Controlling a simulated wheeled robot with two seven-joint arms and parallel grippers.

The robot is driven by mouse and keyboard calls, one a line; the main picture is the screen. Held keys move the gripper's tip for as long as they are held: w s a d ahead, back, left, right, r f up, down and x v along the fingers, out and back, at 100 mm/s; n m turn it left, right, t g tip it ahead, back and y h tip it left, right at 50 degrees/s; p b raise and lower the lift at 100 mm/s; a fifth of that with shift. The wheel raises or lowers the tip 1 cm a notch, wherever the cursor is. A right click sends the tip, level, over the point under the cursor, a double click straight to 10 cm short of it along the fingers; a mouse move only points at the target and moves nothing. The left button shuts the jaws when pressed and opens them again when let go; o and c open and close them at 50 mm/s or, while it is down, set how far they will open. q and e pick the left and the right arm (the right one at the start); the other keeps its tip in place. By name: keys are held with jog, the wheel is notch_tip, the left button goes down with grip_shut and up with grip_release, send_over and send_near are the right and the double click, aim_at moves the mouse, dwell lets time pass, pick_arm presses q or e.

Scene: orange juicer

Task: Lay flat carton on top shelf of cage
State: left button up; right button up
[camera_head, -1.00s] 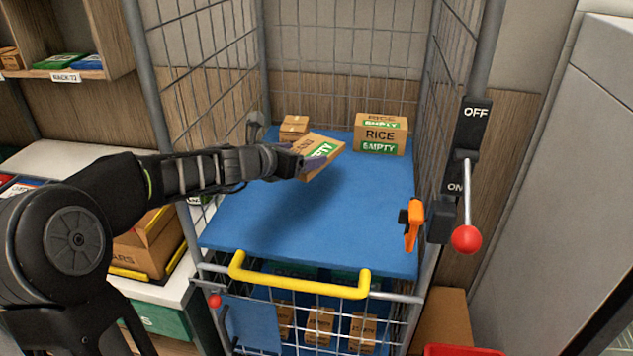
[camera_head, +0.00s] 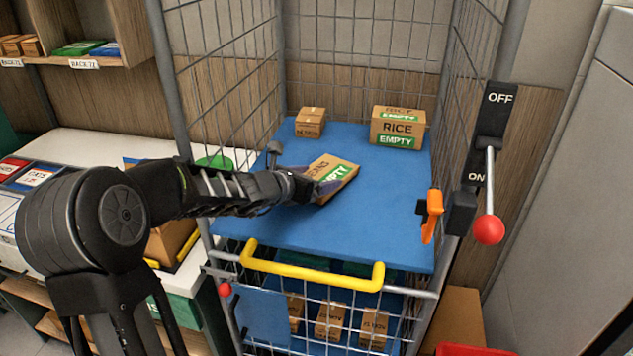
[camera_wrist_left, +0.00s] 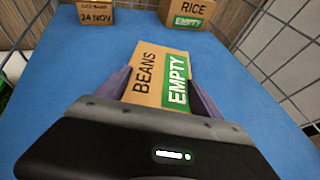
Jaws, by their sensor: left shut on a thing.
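The flat carton (camera_head: 335,178) is brown with a green EMPTY label, and it reads BEANS in the left wrist view (camera_wrist_left: 150,75). My left gripper (camera_head: 318,186) is shut on its near end, with a purple finger on each side. The carton is over the blue top shelf (camera_head: 370,215) of the wire cage (camera_head: 225,80), tilted in the head view. Whether its underside touches the shelf I cannot tell. My right gripper is not in view.
A RICE EMPTY carton (camera_head: 398,127) stands at the shelf's back right, and a small carton (camera_head: 310,122) at the back left. A yellow handle (camera_head: 310,270) crosses the cage front. An orange clip (camera_head: 432,215) and a red-knobbed lever (camera_head: 489,228) are on the right. The shelf's middle and right are clear.

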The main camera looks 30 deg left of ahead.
pick_arm(q)
jog(key=shift+f, duration=0.25)
jog(key=o, duration=1.5)
jog(key=shift+r, duration=0.15)
jog(key=v, duration=1.2)
